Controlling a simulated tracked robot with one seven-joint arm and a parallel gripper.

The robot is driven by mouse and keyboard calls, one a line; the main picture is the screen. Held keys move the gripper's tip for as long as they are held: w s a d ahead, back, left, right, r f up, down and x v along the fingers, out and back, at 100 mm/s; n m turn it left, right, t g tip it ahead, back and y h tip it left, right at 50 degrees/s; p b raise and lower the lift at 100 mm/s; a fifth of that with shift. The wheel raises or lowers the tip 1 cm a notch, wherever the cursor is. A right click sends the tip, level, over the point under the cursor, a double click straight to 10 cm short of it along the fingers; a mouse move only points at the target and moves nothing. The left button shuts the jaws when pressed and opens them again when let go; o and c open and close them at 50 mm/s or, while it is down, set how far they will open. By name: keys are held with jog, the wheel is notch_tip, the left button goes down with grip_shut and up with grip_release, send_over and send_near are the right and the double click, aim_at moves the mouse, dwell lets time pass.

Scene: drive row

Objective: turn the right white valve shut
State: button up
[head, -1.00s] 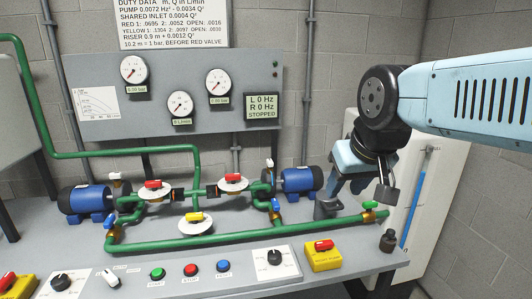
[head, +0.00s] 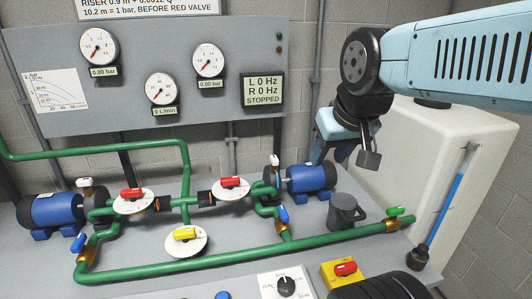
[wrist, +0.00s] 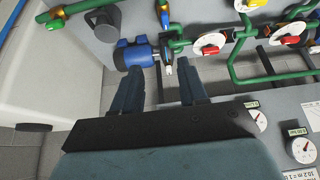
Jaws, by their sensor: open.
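I cannot tell how far the fingertips are from the handle.
Two red valves (head: 131,194) (head: 230,183), a yellow valve (head: 185,233) and several green pipes lie close by. A grey jug (head: 345,212) stands right of the pump. The gauge panel (head: 130,125) rises behind. A white tank (head: 430,170) stands at the right.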

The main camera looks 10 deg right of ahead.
jog(key=shift+d, duration=0.1)
jog(key=o, duration=0.3)
jog(key=shift+w+r, duration=0.2)
jog(key=o, duration=0.4)
jog(key=w+n, duration=0.1)
jog(key=w, duration=0.2)
jog(key=w+r+n+g, duration=0.1)
jog(key=w+n, duration=0.1)
jog(key=w, duration=0.1)
jog(key=w+r+n, duration=0.1)
jog(key=w, duration=0.2)
jog(key=shift+w+a+r+h, duration=0.2)
jog(key=shift+a+h, duration=0.05)
jog(key=shift+h, duration=0.05)
jog(key=n+g, duration=0.5)
jog(key=n, duration=0.9)
send_over(274, 157)
notch_tip(274, 157, down, 12)
notch_tip(274, 157, down, 14)
jog(key=shift+s+r, duration=0.15)
jog(key=shift+r, duration=0.1)
jog(key=shift+c, duration=0.5)
